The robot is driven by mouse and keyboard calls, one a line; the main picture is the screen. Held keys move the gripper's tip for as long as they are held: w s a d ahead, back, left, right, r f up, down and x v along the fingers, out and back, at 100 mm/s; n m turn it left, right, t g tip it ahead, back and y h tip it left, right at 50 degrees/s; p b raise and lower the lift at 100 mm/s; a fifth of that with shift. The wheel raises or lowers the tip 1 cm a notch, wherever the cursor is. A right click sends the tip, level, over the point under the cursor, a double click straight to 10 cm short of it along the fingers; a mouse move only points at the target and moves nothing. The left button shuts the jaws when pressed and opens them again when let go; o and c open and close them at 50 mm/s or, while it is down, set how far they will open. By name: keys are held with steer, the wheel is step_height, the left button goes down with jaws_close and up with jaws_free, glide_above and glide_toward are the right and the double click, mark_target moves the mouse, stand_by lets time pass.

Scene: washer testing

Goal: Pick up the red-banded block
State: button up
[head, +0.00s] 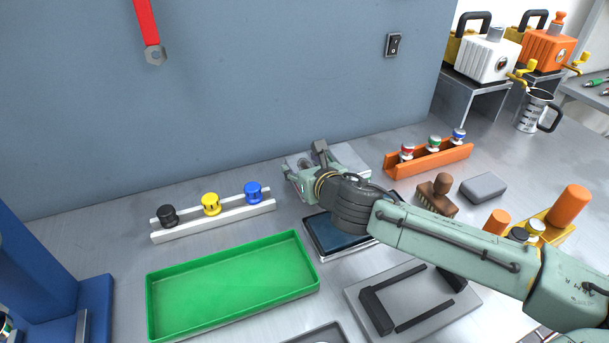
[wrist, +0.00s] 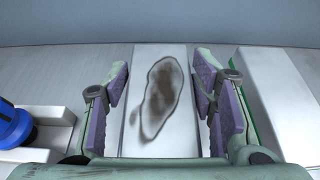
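A small pale piece with a red band (head: 407,151) stands at the left end of an orange rack (head: 430,163), at the right of the bench. I take it to be the red-banded block; its exact shape is too small to tell. My gripper (head: 303,176) is well to the left of it, over a pale plate (head: 352,157) near the back wall. In the wrist view my gripper (wrist: 160,108) is open. Only the plate (wrist: 142,65), with a brown-grey stain (wrist: 160,95), shows between its purple-padded fingers. The red-banded piece is not in the wrist view.
Green- and blue-banded pieces share the orange rack. A white rack (head: 225,217) with black, yellow and blue spools is left of my gripper. A green tray (head: 230,285), a brown brush (head: 437,195) and a grey block (head: 483,187) also lie on the bench.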

jaws_close()
stand_by(0.4)
steer(key=shift+r, duration=0.2)
